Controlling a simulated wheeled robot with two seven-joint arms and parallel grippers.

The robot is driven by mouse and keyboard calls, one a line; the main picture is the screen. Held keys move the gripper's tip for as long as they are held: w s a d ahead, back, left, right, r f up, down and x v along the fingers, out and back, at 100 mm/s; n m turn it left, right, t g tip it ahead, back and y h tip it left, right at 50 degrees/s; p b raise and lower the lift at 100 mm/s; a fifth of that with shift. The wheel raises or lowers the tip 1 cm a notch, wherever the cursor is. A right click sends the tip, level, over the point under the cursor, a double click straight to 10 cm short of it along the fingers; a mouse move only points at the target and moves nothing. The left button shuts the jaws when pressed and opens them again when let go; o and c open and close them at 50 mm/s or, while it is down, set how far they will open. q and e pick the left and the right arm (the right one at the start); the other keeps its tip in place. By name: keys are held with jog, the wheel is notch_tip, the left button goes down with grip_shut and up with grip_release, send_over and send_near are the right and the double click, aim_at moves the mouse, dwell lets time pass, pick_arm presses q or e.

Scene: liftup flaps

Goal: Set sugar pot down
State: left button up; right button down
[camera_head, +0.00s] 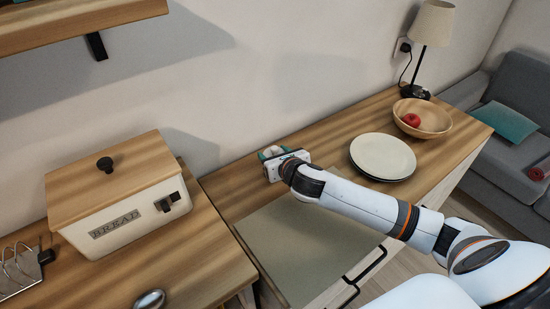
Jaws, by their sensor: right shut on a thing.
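My right gripper (275,155) reaches in from the right, over the back of the wooden counter near the wall. The gripper body hides the rest. I cannot tell whether its base touches the counter. My left gripper is not in view.
A cream bread bin (123,222) with a wooden lid stands left. Stacked plates (383,156) and a wooden bowl (436,117) with a red fruit stand right. A lamp (433,25) is behind the bowl. A grey-green panel (300,250) lies in front of my gripper.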

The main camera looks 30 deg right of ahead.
jog(key=shift+f, duration=0.6)
jog(key=shift+f, duration=0.15)
jog(key=shift+c, duration=2.4)
grip_release()
jog(key=v, duration=1.2)
